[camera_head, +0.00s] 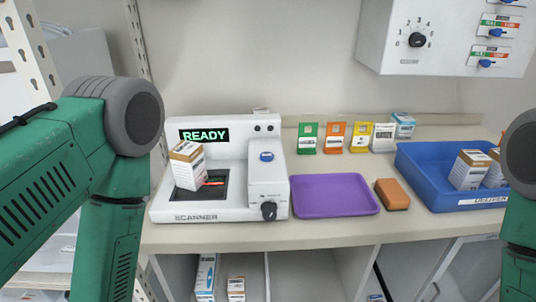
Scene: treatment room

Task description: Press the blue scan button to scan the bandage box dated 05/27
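The white scanner (220,206) stands on the counter left of centre. Its display (204,135) reads READY in green. The blue button (266,156) is on top of the raised right part of the scanner, and a black knob (269,211) is on its front. A white and brown box (190,168) stands on the scanner's dark scan area, looking slightly tilted, with a red light beside its base. Its date is too small to read. My green arms come in at the left and right edges. Both grippers are outside the picture.
A purple tray (322,208) lies right of the scanner, with an orange sponge (392,194) beside it. A blue bin (428,190) at right holds white and brown boxes (469,170). Coloured cards (335,138) stand behind. A wall panel (398,54) overhangs the right rear.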

